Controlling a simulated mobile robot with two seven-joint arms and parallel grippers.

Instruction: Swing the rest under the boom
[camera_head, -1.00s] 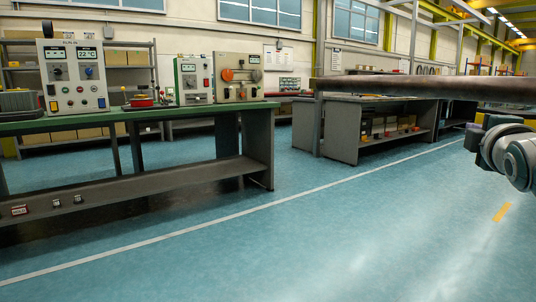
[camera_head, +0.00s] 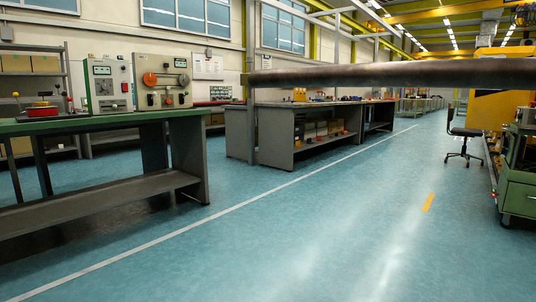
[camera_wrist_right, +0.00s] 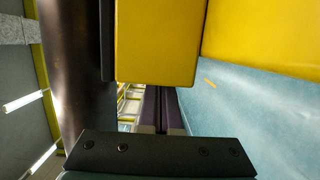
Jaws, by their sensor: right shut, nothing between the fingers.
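The boom (camera_head: 390,75) is a long brown-grey bar that runs level across the upper right of the head view and out at the right edge. In the right wrist view a dark round bar (camera_wrist_right: 75,65), which looks like the boom, runs up the left side. My right gripper (camera_wrist_right: 161,92) is shut and empty beside that bar. A yellow block (camera_wrist_right: 155,42) fills the view beyond its fingertips; I cannot tell whether they touch it. I cannot clearly make out the rest in either view. My left gripper is not in view.
A green-topped workbench (camera_head: 110,122) with control boxes stands at the left. A grey bench (camera_head: 275,140) stands farther back. A chair (camera_head: 462,135) and a green cart (camera_head: 518,180) are at the right. The blue floor between is clear.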

